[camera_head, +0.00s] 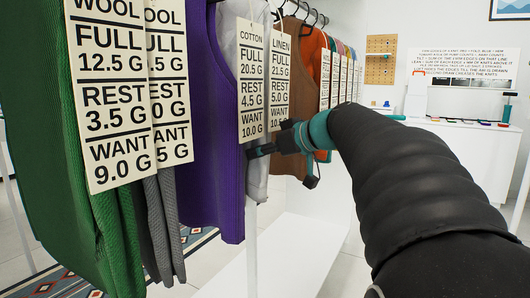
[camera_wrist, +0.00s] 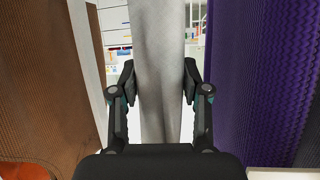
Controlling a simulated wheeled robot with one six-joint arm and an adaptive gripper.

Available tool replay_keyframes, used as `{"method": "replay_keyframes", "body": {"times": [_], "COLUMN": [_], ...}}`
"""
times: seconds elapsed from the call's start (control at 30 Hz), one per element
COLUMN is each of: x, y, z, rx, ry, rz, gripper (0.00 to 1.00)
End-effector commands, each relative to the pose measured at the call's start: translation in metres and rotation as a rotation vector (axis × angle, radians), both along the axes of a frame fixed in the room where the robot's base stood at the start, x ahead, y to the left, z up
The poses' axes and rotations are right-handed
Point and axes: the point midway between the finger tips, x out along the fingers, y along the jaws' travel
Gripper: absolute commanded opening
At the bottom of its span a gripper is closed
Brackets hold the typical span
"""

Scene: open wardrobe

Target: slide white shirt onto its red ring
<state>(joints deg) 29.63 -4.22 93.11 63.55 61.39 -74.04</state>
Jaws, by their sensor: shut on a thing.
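The white shirt (camera_head: 257,178) hangs edge-on between a purple garment and a brown one. A COTTON tag (camera_head: 251,80) reading full 20.5 G, rest 4.5 G, want 10.0 G hangs in front of it. My gripper (camera_head: 262,151) reaches in from the right at the shirt's lower part. In the wrist view, my gripper (camera_wrist: 160,82) has a finger on each side of the pale shirt (camera_wrist: 158,45) and is shut on it. The shirt hangs upright. I cannot make out a red ring in either view.
The purple garment (camera_head: 205,150) hangs close on the left, with grey and green (camera_head: 45,150) ones beyond. The brown garment (camera_head: 296,70) and more tagged clothes hang behind. Black hanger hooks (camera_head: 315,14) line the top. A white counter (camera_head: 465,135) stands far right.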

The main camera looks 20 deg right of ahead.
Motion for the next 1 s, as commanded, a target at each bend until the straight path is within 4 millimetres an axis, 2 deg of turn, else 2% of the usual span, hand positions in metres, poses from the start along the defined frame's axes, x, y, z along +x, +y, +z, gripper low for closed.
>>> {"method": "replay_keyframes", "body": {"times": [0.1,0.13,0.23,0.67,0.77,1.0], "x": [0.000,0.000,0.000,-0.005,-0.015,-0.053], "y": [0.000,0.000,0.000,-0.004,-0.010,-0.031], "z": [0.000,0.000,0.000,0.003,0.008,0.026], "rx": [-0.002,-0.002,-0.001,0.000,-0.001,-0.002], "ry": [0.000,0.000,0.000,0.000,-0.001,-0.002], "rz": [0.002,0.002,0.000,-0.001,-0.003,-0.006], "gripper": [0.00,0.49,0.74,0.76,0.76,0.76]}}
